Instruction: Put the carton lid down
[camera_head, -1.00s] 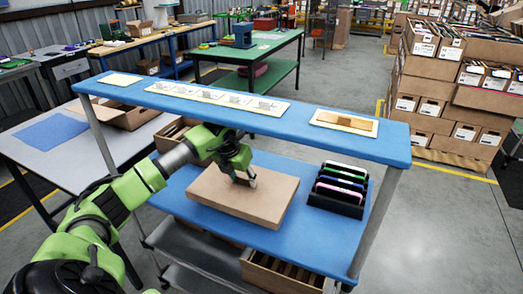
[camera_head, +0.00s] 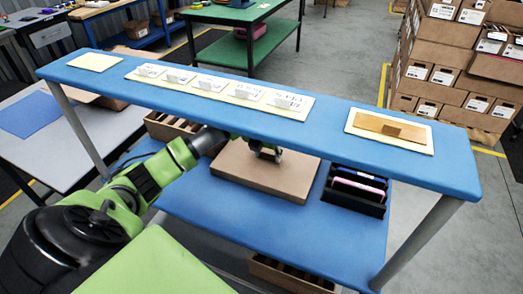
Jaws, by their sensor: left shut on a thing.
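The carton lid (camera_head: 250,177) is a flat brown slab on the blue lower worktop, below the raised blue shelf. My left gripper (camera_head: 264,153) is over its top, toward the back edge, and shut on it. The fingertips are small and partly hidden by the shelf's front edge, so the exact grip is hard to see. The slab looks level and close to the worktop; I cannot tell whether a gap remains under it. My right gripper is not in view.
A black rack (camera_head: 352,198) with coloured slim items stands right of the slab. The raised blue shelf (camera_head: 330,118) runs above, holding a pale card strip (camera_head: 215,92) and a brown piece on a pale mat (camera_head: 390,127). The worktop's front (camera_head: 270,225) is bare.

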